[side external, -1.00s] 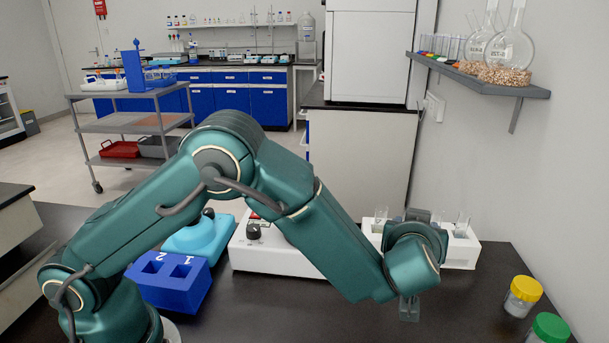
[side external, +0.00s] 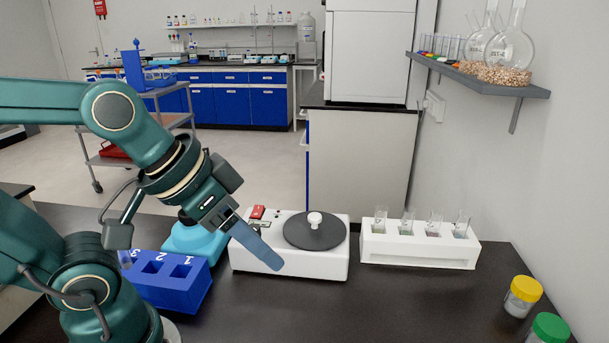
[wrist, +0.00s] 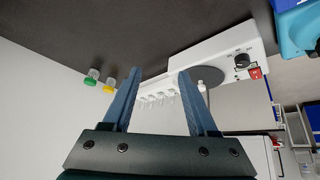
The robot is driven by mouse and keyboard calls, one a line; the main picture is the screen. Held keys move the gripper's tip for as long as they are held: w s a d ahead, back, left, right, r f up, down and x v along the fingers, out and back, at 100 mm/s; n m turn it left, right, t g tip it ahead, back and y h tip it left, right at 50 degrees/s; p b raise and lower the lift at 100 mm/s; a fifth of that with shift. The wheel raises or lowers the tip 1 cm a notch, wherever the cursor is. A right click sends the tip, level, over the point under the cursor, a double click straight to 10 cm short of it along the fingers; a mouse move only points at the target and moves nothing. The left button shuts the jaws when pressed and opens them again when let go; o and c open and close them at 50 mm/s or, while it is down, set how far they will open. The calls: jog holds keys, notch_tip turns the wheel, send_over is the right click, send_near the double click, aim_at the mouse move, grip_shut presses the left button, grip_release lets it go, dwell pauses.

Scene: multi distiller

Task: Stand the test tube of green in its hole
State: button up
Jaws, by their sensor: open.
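Several clear test tubes stand upright in the white rack (side external: 420,252) at the right of the bench, the rightmost tube (side external: 461,228) among them. A small clear thing (side external: 125,258) shows near hole 3, partly hidden by my arm. My gripper (side external: 270,258) is open and empty, raised in front of the white machine and between the two racks. Its spread blue fingers (wrist: 158,72) show in the wrist view.
A white machine (side external: 255,262) with a dark round plate and white knob stands between the racks. A light-blue device (side external: 195,238) is behind the blue rack. Yellow-lidded (side external: 523,292) and green-lidded (side external: 549,327) jars stand at front right. The front middle bench is clear.

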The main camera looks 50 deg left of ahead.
jog(key=shift+o, duration=0.5)
jog(key=s+a, duration=0.1)
jog(key=s+a+f, duration=0.1)
jog(key=shift+s+f+g+y, duration=0.2)
jog(key=shift+s+g+y, duration=0.1)
jog(key=shift+g+y, duration=0.1)
